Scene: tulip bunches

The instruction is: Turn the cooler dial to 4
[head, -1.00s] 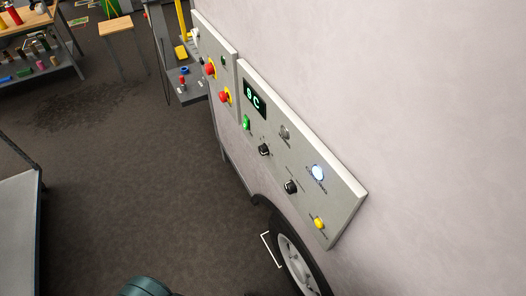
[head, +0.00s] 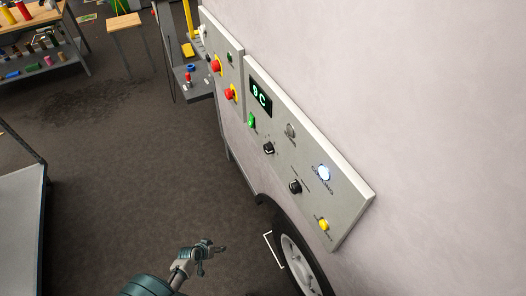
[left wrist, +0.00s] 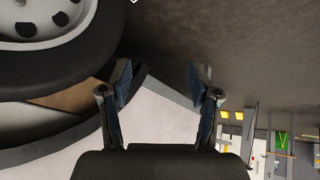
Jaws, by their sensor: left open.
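A grey control panel (head: 318,205) is fixed on the pale wall. It carries two black dials, an upper one (head: 268,148) and a lower one (head: 295,187). The labels are too small to read, so I cannot tell which is the cooler dial or its setting. A green display (head: 260,98) seems to read 9 C. My left gripper (head: 212,258) is open and empty, below and left of the panel, well apart from both dials. Its two spread fingers also show in the left wrist view (left wrist: 160,82). My right gripper is not in view.
A wheel (head: 298,262) stands below the panel. A grey cart (head: 22,215) is at left. The floor between is clear.

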